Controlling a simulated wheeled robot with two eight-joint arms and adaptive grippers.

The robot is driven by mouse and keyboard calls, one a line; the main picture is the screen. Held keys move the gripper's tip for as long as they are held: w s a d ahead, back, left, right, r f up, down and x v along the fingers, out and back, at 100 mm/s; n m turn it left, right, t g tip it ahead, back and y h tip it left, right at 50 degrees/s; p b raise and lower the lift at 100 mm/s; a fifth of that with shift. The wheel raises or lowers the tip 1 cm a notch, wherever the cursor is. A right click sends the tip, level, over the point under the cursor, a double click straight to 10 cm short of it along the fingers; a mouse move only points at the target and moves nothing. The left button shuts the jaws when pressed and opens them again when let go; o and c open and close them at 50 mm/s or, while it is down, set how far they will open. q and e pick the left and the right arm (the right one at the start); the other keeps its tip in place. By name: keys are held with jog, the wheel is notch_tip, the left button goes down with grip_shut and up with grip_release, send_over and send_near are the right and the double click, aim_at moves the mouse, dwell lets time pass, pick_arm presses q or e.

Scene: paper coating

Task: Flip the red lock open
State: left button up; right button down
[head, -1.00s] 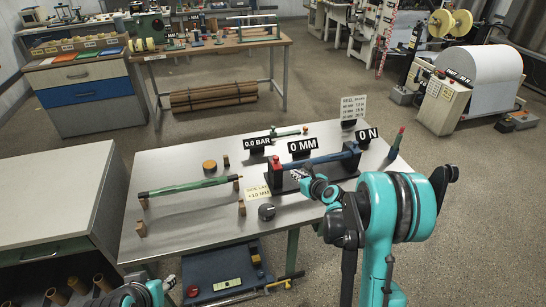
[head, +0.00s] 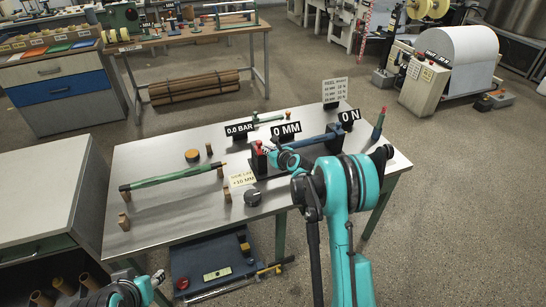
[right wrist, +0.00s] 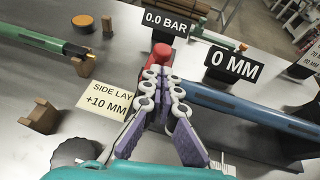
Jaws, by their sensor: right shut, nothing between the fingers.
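The red lock (head: 258,150) is at the left end of the blue bar (head: 312,142) on the metal table. In the right wrist view the red lock (right wrist: 159,56) stands just beyond the fingertips of my right gripper (right wrist: 165,72). The fingers are shut with nothing between them and hide the lock's lower part. I cannot tell whether they touch it. In the head view my right gripper (head: 272,152) is at the lock's right side.
A "0 MM" sign (right wrist: 232,66) stands behind the bar, with a "0.0 BAR" sign (right wrist: 168,21) beyond the lock. A "SIDE LAY +10 MM" card (right wrist: 107,100) and a dark knob (right wrist: 75,153) are on the left. A green roller (head: 172,178) lies farther left on wooden blocks.

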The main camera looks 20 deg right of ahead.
aim_at(260, 141)
jog(key=shift+w+a+f, duration=0.1)
jog(key=shift+w+a, duration=0.05)
jog(key=shift+w, duration=0.45)
jog(key=shift+w+a+f, duration=0.1)
jog(key=shift+w, duration=0.5)
jog(key=shift+r, duration=0.1)
jog(key=w, duration=0.5)
jog(key=shift+w+a, duration=0.1)
jog(key=shift+b, duration=0.3)
